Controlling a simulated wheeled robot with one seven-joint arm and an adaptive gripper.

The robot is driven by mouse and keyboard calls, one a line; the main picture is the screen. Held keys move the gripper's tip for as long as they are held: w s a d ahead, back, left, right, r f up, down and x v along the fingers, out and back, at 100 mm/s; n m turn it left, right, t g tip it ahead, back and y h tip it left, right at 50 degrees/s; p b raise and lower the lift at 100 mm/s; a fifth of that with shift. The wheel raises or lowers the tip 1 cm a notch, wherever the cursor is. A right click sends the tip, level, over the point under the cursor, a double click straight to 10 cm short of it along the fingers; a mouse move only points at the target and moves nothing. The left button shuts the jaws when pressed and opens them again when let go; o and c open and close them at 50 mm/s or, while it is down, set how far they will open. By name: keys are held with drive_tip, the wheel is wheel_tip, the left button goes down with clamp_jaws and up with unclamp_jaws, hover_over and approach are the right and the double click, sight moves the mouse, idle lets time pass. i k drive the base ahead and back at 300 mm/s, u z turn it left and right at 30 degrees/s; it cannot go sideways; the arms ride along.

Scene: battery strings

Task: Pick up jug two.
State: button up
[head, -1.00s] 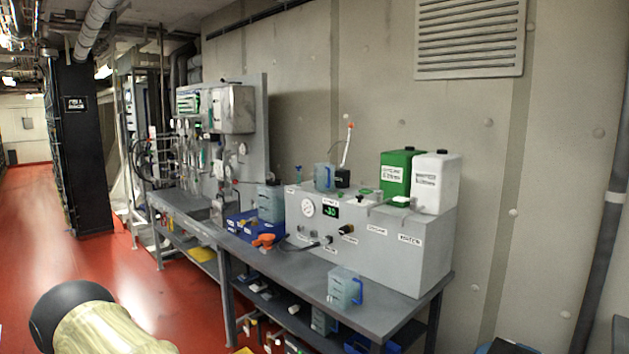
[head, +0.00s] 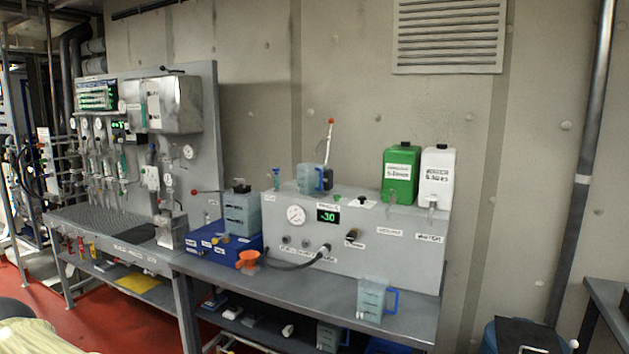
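Several translucent bluish jugs are in the head view, and I cannot read which one is jug two. One jug with a blue handle (head: 372,298) stands upright on the front right of the grey bench. Another jug (head: 307,178) stands on top of the grey instrument box (head: 375,262). A larger bluish container (head: 238,213) stands on the blue case (head: 205,238) left of the box. A further container (head: 328,337) is partly hidden on the shelf below. My gripper is not in view; only part of my own body shows at the lower left.
The bench top (head: 290,292) is clear in front of the box, left of the front jug. An orange funnel (head: 248,259) and a black cable (head: 290,266) lie near the blue case. Green (head: 401,176) and white (head: 437,178) canisters stand on the box. A second table edge (head: 607,300) is at right.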

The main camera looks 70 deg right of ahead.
sight(309, 175)
drive_tip(key=z, duration=0.7)
drive_tip(key=i, duration=1.05)
drive_tip(key=z, duration=1.55)
drive_tip(key=i, duration=0.45)
drive_tip(key=z, duration=0.45)
